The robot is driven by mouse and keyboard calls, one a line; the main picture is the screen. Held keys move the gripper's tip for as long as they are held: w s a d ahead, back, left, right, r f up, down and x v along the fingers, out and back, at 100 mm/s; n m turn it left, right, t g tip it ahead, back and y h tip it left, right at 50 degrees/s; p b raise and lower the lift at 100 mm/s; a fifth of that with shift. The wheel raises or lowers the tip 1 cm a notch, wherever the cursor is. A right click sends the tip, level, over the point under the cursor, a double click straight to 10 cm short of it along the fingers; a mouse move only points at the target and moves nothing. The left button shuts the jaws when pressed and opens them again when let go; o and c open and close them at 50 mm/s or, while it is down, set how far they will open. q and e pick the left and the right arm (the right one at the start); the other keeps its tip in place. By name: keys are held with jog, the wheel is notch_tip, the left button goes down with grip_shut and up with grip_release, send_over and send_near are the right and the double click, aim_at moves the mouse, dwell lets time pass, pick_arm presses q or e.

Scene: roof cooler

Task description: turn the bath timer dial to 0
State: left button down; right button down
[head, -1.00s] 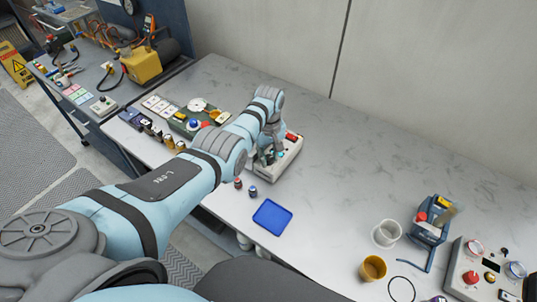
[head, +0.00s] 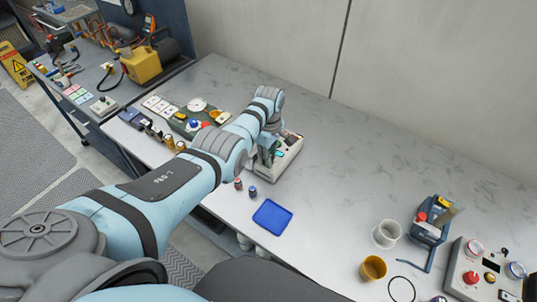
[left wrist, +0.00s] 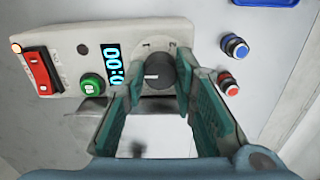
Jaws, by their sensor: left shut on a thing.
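The bath timer is a pale box (head: 288,158) on the bench, partly hidden behind my left gripper (head: 266,155) in the head view. In the left wrist view its dark round dial (left wrist: 160,70) sits on a pale plate with the marks 1 and 2 at its upper edge. A short white line shows on the dial. My left gripper (left wrist: 160,82) is shut on the dial, with one teal-padded finger at each side. A lit display (left wrist: 114,66) beside the dial shows zeros sideways. My right gripper is not in view.
The box also carries a green button (left wrist: 91,85) and a red rocker switch (left wrist: 40,72). A blue button (left wrist: 235,46) and a red one (left wrist: 228,83) stand close beside it. A blue tray (head: 271,215) lies in front.

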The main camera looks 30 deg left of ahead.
pick_arm(q)
jog(key=shift+w+r, duration=0.1)
jog(key=c, duration=1.3)
grip_release()
notch_tip(320, 180, up, 12)
